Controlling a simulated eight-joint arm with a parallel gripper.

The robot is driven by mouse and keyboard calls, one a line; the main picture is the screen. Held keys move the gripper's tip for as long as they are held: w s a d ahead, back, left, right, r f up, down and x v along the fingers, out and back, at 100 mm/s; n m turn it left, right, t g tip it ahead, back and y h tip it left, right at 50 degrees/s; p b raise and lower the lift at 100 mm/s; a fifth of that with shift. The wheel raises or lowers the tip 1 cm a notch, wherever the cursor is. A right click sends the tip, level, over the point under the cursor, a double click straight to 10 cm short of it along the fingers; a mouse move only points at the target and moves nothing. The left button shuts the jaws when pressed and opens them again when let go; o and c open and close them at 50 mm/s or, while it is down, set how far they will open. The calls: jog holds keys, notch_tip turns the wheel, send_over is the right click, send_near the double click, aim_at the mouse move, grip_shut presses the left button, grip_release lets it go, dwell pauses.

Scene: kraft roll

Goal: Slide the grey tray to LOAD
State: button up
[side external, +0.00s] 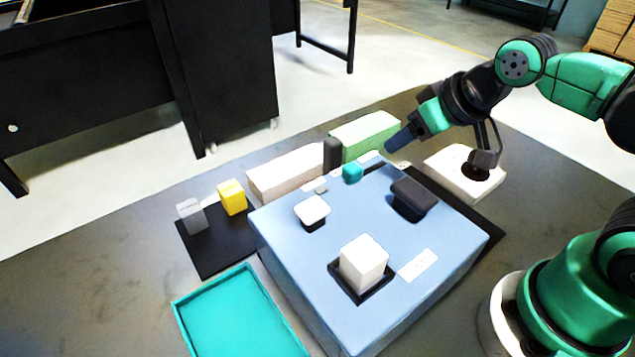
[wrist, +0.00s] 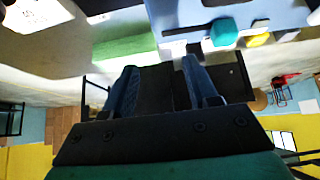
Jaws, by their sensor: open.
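A dark grey tray (side external: 345,287) with a low rim lies on the near part of the blue platform (side external: 290,240). A white block (side external: 363,262) stands in it. A white label (side external: 418,265) lies just right of the tray; its writing is too small to read, so I cannot tell which spot is LOAD. My gripper (side external: 393,143) is beyond the platform's far edge, well away from the tray and above the green box. In the wrist view my gripper (wrist: 160,72) shows two blue fingers, apart, with nothing visibly held. I cannot make out the tray there.
On the platform stand a dark block (side external: 411,198), a white-topped block (side external: 312,211) and a teal block (side external: 352,173). A green box (side external: 365,136) and a pale box (side external: 287,172) line the far side. A teal bin (side external: 240,315) and a black mat (side external: 210,255) lie left.

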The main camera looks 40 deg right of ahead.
aim_at(333, 140)
jog(key=shift+o, duration=1)
jog(key=shift+w+r, duration=0.1)
jog(key=w+g, duration=0.1)
jog(key=w+a+r+g, duration=0.1)
jog(key=w, duration=0.1)
jog(key=w+a+g, duration=0.1)
jog(key=shift+w+r, duration=0.15)
jog(key=shift+w, duration=0.15)
jog(key=w+g, duration=0.1)
jog(key=w+a+f+g, duration=0.1)
jog(key=w, duration=0.1)
jog(key=w+a+f+g, duration=0.1)
jog(key=shift+w+a+f+g, duration=0.15)
jog(key=shift+w+a+g, duration=0.1)
jog(key=shift+w+g, duration=0.05)
jog(key=shift+w+a+f+g, duration=0.25)
jog(key=shift+w+f+g, duration=0.05)
jog(key=shift+f, duration=2.85)
grip_shut()
